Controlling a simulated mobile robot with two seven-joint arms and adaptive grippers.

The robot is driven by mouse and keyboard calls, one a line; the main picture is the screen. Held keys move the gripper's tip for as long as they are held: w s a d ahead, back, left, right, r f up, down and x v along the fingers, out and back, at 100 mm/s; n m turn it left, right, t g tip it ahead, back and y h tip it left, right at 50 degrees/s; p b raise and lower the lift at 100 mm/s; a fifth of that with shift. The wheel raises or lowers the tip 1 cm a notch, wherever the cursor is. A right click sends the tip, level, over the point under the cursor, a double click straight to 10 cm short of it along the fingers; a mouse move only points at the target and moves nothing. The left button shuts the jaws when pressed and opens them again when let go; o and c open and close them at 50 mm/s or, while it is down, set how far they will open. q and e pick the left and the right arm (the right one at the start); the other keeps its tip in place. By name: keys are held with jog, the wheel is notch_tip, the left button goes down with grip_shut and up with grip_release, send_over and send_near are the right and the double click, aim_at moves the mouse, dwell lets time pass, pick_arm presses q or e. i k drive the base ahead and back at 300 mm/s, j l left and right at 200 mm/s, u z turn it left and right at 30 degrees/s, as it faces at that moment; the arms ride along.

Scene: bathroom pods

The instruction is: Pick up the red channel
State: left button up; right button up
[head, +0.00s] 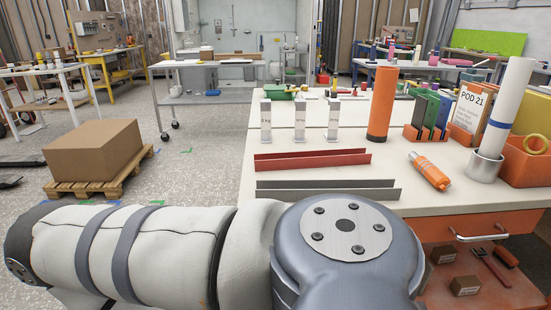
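The red channel (312,160) is a long, thin, open profile lying flat on the white workbench (410,160), near its left edge. It runs roughly left to right in the head view. A grey channel (328,190) lies nearer to me, roughly parallel to it, with a strip of bare bench between them. One of my arms fills the lower left and middle of the view and hides the bench's near edge there. Neither gripper shows, and nothing is touching the red channel.
White dispensers (299,120) stand just behind the red channel. A cardboard box (95,150) on a pallet is on the floor left.

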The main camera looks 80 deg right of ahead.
aim_at(356, 156)
jog(key=z, duration=2.9)
jog(key=i+l+u, duration=0.3)
jog(key=i+l, duration=0.25)
jog(key=i, duration=0.1)
